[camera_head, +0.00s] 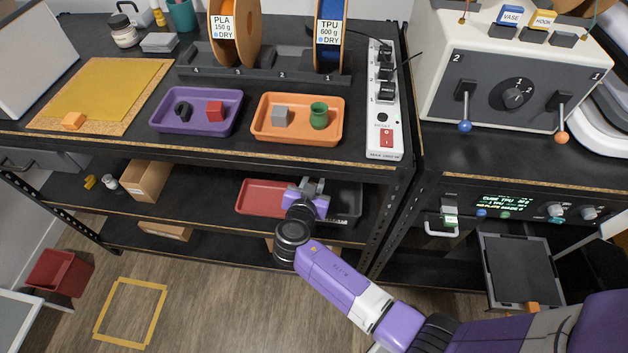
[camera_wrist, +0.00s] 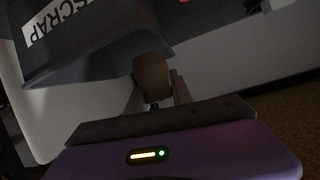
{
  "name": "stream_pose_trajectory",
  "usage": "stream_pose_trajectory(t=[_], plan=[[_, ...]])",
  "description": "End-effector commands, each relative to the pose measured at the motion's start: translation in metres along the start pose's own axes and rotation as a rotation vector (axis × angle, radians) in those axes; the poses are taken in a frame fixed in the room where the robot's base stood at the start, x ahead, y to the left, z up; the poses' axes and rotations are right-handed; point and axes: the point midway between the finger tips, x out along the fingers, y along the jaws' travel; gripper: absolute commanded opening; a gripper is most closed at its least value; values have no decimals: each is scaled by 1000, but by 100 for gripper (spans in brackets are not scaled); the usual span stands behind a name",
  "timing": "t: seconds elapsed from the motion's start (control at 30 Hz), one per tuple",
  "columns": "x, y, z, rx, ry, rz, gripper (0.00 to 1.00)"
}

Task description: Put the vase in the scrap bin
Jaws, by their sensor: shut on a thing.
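My gripper (camera_head: 313,187) reaches down to the shelf under the bench. In the wrist view its fingers (camera_wrist: 157,92) are shut on a brown, rounded thing (camera_wrist: 151,72) that looks like a vase; the dim light hides its details. The dark grey scrap bin, with a white SCRAP label, is close ahead and to the left in the wrist view (camera_wrist: 95,68). In the head view a dark bin (camera_head: 349,203) stands just right of my gripper, partly hidden. A green vase-shaped piece (camera_head: 319,116) stands in the orange tray on the bench.
A red bin (camera_head: 259,198) is left of my gripper on the shelf. The bench top (camera_head: 300,159) overhangs above. A cardboard box (camera_head: 147,181) is farther left.

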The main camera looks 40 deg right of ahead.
Motion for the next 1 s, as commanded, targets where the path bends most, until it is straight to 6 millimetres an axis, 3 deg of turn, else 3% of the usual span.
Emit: stream_pose_trajectory(t=[0.4, 0.43, 0.53, 1.0], plan=[[2, 1, 6, -1, 0, 0, 0], [2, 1, 6, -1, 0, 0, 29], [2, 1, 6, -1, 0, 0, 48], [-1, 0, -2, 0, 0, 0, 49]])
